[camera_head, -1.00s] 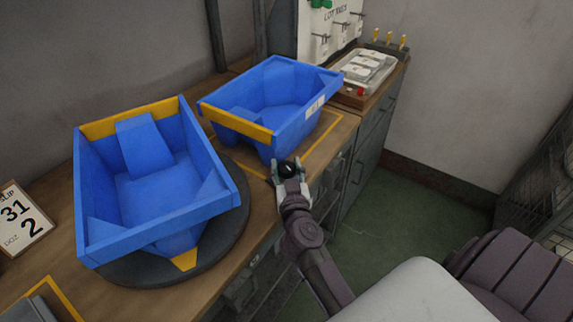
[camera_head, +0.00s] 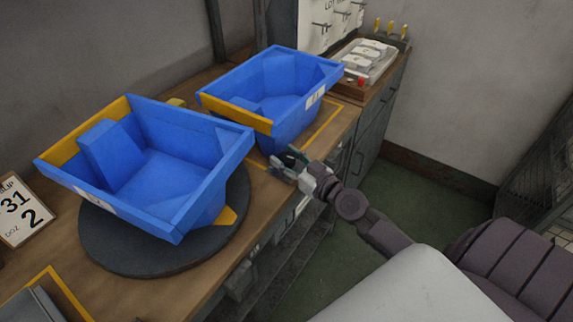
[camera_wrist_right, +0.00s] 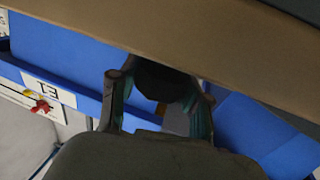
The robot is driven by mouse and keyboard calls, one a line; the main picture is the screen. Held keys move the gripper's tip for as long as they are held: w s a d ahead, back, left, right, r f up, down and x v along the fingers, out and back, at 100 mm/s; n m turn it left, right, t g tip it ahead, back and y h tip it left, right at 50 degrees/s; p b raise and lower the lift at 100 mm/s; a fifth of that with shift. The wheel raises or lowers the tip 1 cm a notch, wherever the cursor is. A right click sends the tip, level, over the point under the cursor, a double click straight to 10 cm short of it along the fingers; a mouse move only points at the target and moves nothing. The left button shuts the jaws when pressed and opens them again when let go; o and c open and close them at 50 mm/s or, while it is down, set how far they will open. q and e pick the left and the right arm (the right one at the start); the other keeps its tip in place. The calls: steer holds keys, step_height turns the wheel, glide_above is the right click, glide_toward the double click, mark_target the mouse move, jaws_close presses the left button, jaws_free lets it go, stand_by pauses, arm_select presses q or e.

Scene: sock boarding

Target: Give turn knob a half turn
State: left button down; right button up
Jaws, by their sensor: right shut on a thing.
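The turn knob (camera_wrist_right: 163,82) is a dark rounded piece between the fingers of my right gripper in the right wrist view. My right gripper (camera_head: 288,162) is shut on it at the bench's front edge, beside the far blue bin; the fingers also show in the right wrist view (camera_wrist_right: 160,100). In the head view the fingers hide most of the knob. A dark round turntable (camera_head: 130,255) carries a blue bin (camera_head: 165,165) with a yellow-edged side, now facing the upper left. My left gripper is not in view.
A second blue bin (camera_head: 300,75) stands behind, inside a yellow outline on the wooden bench (camera_head: 190,285). A card with 31 and 2 (camera_head: 22,212) stands at the left. A tray of white items (camera_head: 366,60) is at the back. Green floor lies right of the bench.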

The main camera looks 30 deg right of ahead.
steer(key=shift+r+y, duration=0.15)
steer(key=shift+y, duration=0.15)
steer(key=o, duration=1.2)
steer(key=shift+s+d+f, duration=0.1)
steer(key=shift+s+f, duration=0.1)
steer(key=shift+s, duration=0.15)
steer(key=v, duration=1.1)
steer(key=shift+s+r, duration=0.1)
steer(key=shift+r, duration=0.1)
